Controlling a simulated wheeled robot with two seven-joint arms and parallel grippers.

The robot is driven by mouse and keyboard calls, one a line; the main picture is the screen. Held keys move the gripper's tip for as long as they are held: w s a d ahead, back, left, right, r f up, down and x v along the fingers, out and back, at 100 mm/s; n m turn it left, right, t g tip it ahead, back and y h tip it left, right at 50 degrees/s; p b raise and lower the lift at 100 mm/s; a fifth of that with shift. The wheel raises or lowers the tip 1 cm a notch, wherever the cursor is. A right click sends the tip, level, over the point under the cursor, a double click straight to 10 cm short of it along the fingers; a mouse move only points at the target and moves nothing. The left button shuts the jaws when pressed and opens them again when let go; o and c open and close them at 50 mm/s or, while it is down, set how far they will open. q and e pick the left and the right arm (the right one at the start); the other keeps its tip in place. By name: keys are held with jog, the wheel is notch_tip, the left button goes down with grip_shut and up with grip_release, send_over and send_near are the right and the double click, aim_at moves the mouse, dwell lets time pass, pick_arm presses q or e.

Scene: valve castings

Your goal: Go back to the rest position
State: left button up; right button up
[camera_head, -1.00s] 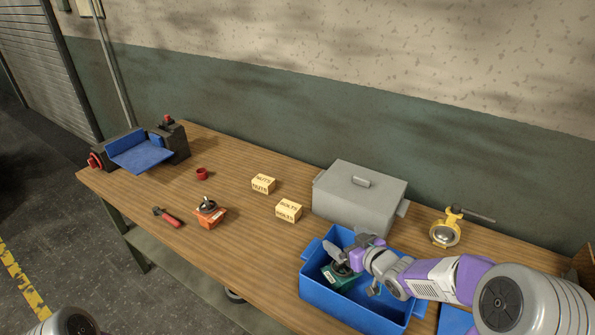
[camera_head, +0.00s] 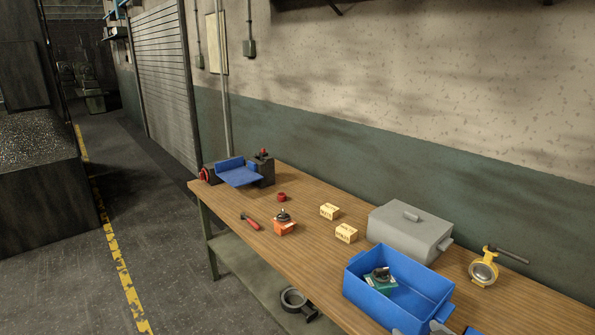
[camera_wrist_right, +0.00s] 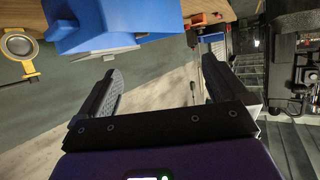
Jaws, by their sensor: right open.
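My right gripper (camera_head: 424,330) barely shows at the bottom edge of the head view, in front of the blue bin. In the right wrist view my right gripper (camera_wrist_right: 160,88) has its two fingers wide apart with nothing between them. A green-based casting with a dark top (camera_head: 380,282) sits inside the blue bin (camera_head: 375,306). An orange-based casting (camera_head: 285,227) stands on the wooden table (camera_head: 318,262). My left gripper is not in view.
A grey lidded box (camera_head: 411,236) stands behind the bin, with a yellow valve (camera_head: 484,271) to its right. Floor left of the table is clear.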

jog(key=a+f+m+g, duration=0.25)
jog(key=a+f, duration=0.35)
jog(key=f, duration=0.6)
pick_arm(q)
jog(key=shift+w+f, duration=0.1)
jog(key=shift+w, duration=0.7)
pick_arm(e)
jog(key=s+a+f+m+g, duration=0.1)
jog(key=s+a+f+g, duration=0.4)
jog(key=s+a+f, duration=0.2)
jog(key=s+a+f+m+g+y, duration=0.1)
jog(key=s+a+f+g, duration=0.4)
jog(key=s+f, duration=0.7)
jog(key=shift+s+a+f+y, duration=0.25)
jog(key=shift+s+a+y, duration=0.05)
jog(key=shift+s+a, duration=0.65)
